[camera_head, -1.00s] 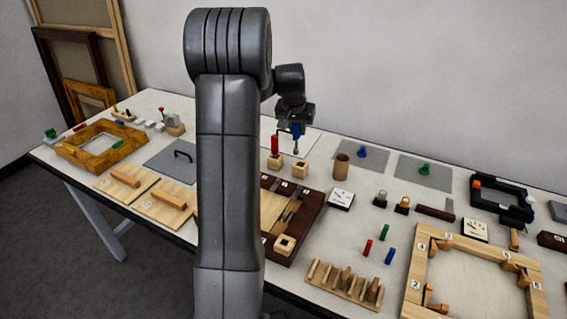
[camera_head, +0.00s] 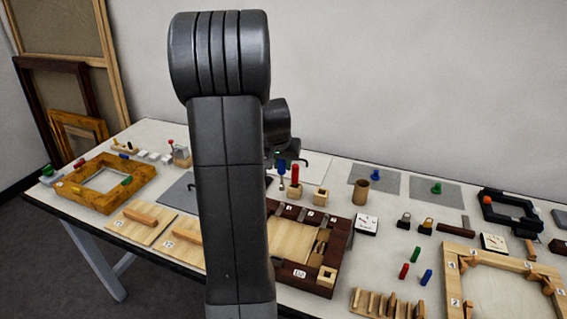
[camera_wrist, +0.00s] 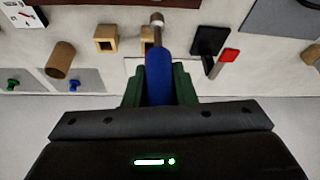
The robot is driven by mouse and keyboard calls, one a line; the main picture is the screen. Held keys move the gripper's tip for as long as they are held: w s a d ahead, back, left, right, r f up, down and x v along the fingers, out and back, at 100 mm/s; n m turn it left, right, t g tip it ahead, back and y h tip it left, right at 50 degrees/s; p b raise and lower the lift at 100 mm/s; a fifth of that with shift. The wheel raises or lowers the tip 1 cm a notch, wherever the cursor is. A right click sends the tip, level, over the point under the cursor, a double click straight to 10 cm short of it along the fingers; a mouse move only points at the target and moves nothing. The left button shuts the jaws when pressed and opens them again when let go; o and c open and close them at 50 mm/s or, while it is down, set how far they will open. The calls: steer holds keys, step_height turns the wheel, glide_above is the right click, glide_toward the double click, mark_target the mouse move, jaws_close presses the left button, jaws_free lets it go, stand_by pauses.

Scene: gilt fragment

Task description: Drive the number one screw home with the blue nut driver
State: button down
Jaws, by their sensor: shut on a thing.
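My gripper (camera_wrist: 158,92) is shut on the blue nut driver (camera_wrist: 158,72), whose metal tip points away from the wrist. In the head view the blue handle (camera_head: 281,167) hangs with its tip down, just left of the red-handled tool. My gripper's fingers are mostly hidden behind my arm there. The dark red-brown frame (camera_head: 341,245), with small number labels along its edge, lies nearer on the table. I cannot make out the number one screw; my arm covers part of the table.
The red-handled tool (camera_head: 295,174) stands in a wooden block, beside another wooden block (camera_head: 320,195). A brown cylinder (camera_head: 361,193) stands to their right. The pale wooden frame (camera_head: 455,257) is at right.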

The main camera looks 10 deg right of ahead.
steer(key=shift+f+b, duration=2.6)
steer(key=shift+f, duration=0.25)
